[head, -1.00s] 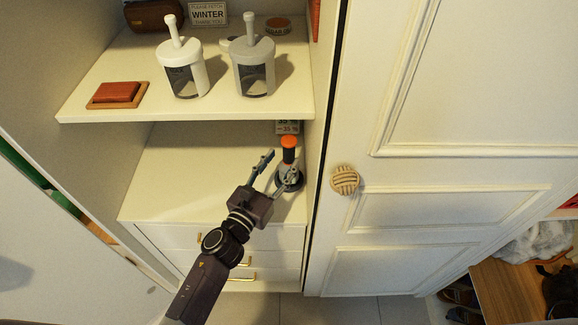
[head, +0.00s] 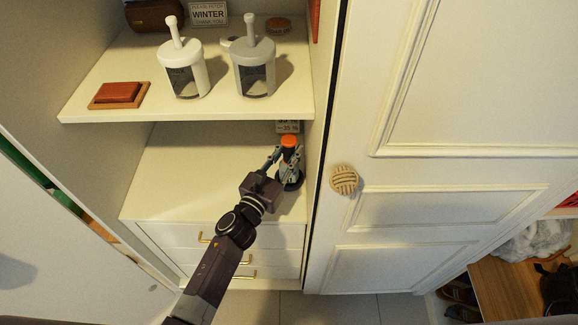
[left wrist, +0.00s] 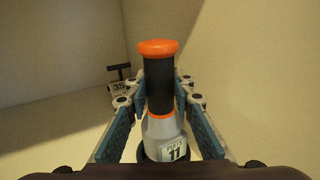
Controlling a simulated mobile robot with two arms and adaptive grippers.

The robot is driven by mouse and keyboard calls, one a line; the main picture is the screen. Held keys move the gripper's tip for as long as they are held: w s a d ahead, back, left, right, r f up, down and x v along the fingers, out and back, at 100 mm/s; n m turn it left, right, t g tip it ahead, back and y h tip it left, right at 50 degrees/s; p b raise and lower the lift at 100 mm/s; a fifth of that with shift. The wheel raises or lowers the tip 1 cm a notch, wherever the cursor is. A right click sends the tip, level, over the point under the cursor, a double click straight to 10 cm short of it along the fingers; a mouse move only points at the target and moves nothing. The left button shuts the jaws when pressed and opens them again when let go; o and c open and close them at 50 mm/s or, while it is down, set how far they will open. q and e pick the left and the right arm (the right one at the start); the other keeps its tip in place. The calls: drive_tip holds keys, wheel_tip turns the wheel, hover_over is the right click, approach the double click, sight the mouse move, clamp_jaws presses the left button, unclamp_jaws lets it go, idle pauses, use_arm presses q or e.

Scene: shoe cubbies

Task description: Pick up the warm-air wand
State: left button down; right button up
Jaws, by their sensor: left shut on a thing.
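The warm-air wand (head: 289,142) stands upright on the lower shelf, near its right wall, in a dark round base (head: 292,184). It has an orange cap, a black grip and a grey lower body; in the left wrist view the wand (left wrist: 159,85) carries a label reading 11. My left gripper (head: 283,158) is shut on the wand, with one finger on each side of it. The fingers also show in the left wrist view (left wrist: 158,107). My right gripper is not in view.
Two lidded canisters (head: 184,72) (head: 253,70), a red block on a wooden tray (head: 118,95) and a sign (head: 208,14) are on the upper shelf. A small number tag (head: 288,127) is behind the wand. A white door with a woven knob (head: 344,180) stands right.

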sight(287, 138)
use_arm(q)
drive_tip(key=shift+r, duration=0.2)
drive_tip(key=shift+a+r, duration=0.1)
drive_tip(key=shift+a, duration=0.05)
wheel_tip(287, 138, up, 7)
drive_tip(key=p, duration=0.3)
drive_tip(key=a+b, duration=0.4)
drive_tip(key=a, duration=1.5)
drive_tip(key=shift+a+f+b, duration=0.2)
drive_tip(key=shift+a+b, duration=0.2)
drive_tip(key=c, duration=2.3)
unclamp_jaws()
drive_tip(key=c, duration=0.3)
